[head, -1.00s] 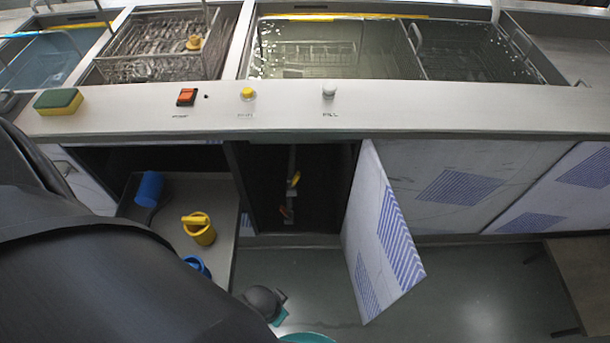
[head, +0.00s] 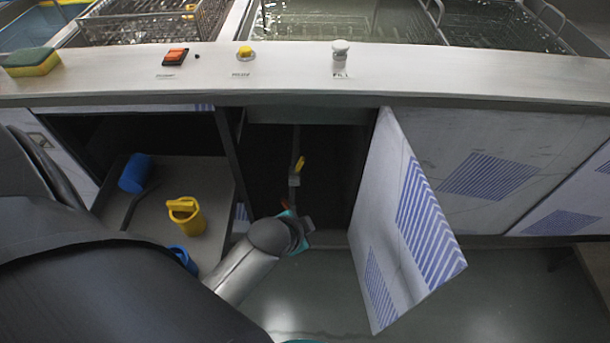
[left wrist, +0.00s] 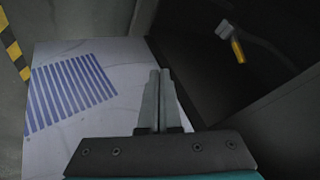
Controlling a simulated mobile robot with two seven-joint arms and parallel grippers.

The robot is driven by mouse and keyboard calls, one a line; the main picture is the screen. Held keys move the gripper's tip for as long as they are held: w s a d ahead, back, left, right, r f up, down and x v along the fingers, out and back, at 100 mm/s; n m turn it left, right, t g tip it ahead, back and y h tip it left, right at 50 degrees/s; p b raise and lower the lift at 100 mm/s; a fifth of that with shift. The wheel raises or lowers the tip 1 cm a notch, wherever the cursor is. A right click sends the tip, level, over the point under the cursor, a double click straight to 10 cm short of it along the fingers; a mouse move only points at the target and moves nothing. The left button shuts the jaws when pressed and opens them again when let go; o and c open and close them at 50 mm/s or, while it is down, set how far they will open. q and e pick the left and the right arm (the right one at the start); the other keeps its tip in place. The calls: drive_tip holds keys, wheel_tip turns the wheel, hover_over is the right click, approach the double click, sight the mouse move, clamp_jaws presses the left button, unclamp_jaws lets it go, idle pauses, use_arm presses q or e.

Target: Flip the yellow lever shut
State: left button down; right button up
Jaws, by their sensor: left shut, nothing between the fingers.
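The yellow lever (head: 300,163) sits on a grey vertical pipe inside the dark open cabinet below the counter. It also shows in the left wrist view (left wrist: 238,51), at the upper right, on a grey fitting. A red part (head: 285,204) shows lower on the same pipe, partly behind my arm. My left gripper (head: 306,226) is at the cabinet opening, below and in front of the lever and apart from it. In the left wrist view the left gripper (left wrist: 157,78) has its fingers together with nothing between them. My right gripper is not in view.
The white cabinet door (head: 405,220) with blue stripes stands open to the right of the opening. A pulled-out tray (head: 105,205) on the left holds a yellow cup (head: 187,216) and a blue cylinder (head: 135,173). The counter edge (head: 420,85) runs above the opening.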

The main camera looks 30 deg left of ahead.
sight(299, 166)
use_arm(q)
drive_tip(key=w+a+f+m+t+y, duration=0.3)
drive_tip(key=w+a+f+m+t, duration=0.2)
drive_tip(key=w+m+t, duration=0.4)
drive_tip(key=shift+w+a+m, duration=0.25)
drive_tip(key=shift+a+m, duration=0.15)
drive_tip(key=shift+m, duration=1.3)
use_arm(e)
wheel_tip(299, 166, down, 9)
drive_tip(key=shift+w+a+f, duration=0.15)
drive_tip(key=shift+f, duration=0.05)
use_arm(q)
drive_tip(key=shift+f, duration=0.1)
drive_tip(key=b+x, duration=0.6)
drive_tip(key=x, duration=0.4)
drive_tip(key=shift+s+a+r+p, duration=0.25)
drive_tip(key=shift+s+a+p, duration=0.1)
drive_tip(key=shift+a, duration=0.25)
drive_tip(key=shift+s+a+r+p, duration=0.25)
drive_tip(key=shift+s+a+p, duration=0.05)
drive_tip(key=shift+a, duration=0.3)
drive_tip(key=shift+s+a+r+p, duration=0.3)
drive_tip(key=shift+s+a+p, duration=0.05)
drive_tip(key=shift+a, duration=0.25)
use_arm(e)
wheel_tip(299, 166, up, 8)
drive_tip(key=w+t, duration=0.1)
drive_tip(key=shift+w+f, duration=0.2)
